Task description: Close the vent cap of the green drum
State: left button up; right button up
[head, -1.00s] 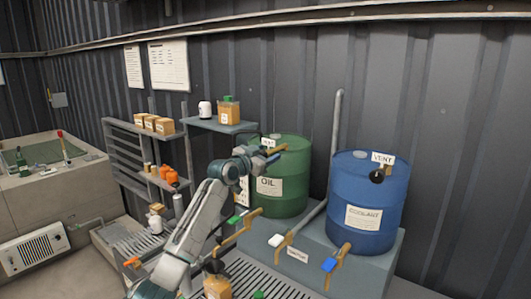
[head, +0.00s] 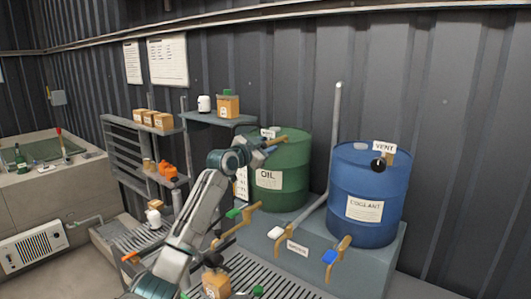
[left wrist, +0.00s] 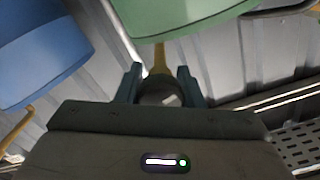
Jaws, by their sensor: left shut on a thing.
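The green drum (head: 290,180), labelled OIL, stands upright on the grey plinth, with a white VENT sign (head: 268,133) at its top. My left gripper (head: 264,147) is at the drum's upper front left, just below the sign. In the left wrist view its two fingers (left wrist: 159,88) are shut on a dark, rounded piece (left wrist: 158,84), apparently the vent cap. A yellow-brown bar (left wrist: 160,56) runs from there toward the green drum (left wrist: 180,14). In the head view the gripper hides the cap, and whether it is closed cannot be told. My right gripper is not in view.
A blue COOLANT drum (head: 368,190) with its own black vent cap (head: 378,164) stands to the right. A grey pipe (head: 334,150) rises between the drums. Taps with green, white and blue handles line the plinth's front.

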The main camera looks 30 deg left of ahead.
pick_arm(q)
jog(key=shift+f+m+b, duration=0.25)
jog(key=shift+m+b, duration=0.55)
jog(key=shift+m, duration=0.1)
jog(key=m+b, duration=0.1)
jog(key=m, duration=0.1)
jog(key=shift+m+b, duration=0.4)
jog(key=m+b, duration=0.2)
jog(key=m, duration=0.3)
jog(key=m+b, duration=0.1)
jog(key=m, duration=0.4)
jog(key=shift+m, duration=0.4)
jog(key=m+b, duration=0.1)
jog(key=m, duration=0.4)
jog(key=shift+f+m, duration=0.15)
jog(key=shift+m, duration=0.15)
jog(key=o, duration=1)
jog(key=shift+r, duration=0.2)
